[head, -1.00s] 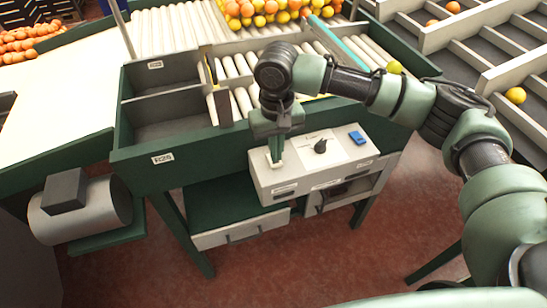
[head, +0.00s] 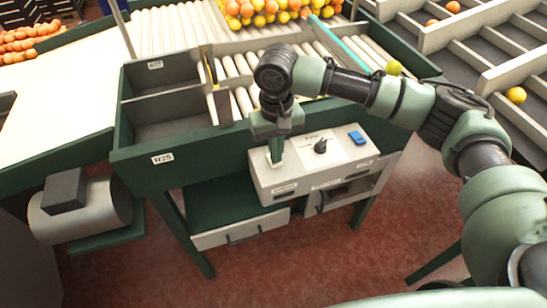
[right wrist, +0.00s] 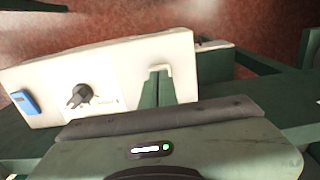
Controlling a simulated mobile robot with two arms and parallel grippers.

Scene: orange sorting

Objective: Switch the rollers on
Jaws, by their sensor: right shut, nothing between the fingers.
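The rollers (head: 241,101) are pale cylinders in a green frame, behind the control box. The control box (head: 266,184) is cream, with a black rotary knob (head: 320,146) and a blue switch (head: 357,138) on its sloped top. My right gripper (head: 276,161) is shut and empty, pointing down at the left part of the box top. In the right wrist view its fingers (right wrist: 157,88) are together over a pale spot at one end of the box; I cannot tell whether they touch. The knob (right wrist: 80,96) and blue switch (right wrist: 29,103) are apart from the fingers. My left gripper is not in view.
Oranges and yellow fruit (head: 262,12) lie on the rollers at the back. Empty green bins (head: 165,88) are left of the arm. A grey motor (head: 80,208) sits lower left. Divided sorting trays (head: 470,50) are at the right. Red floor (head: 300,270) is open in front.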

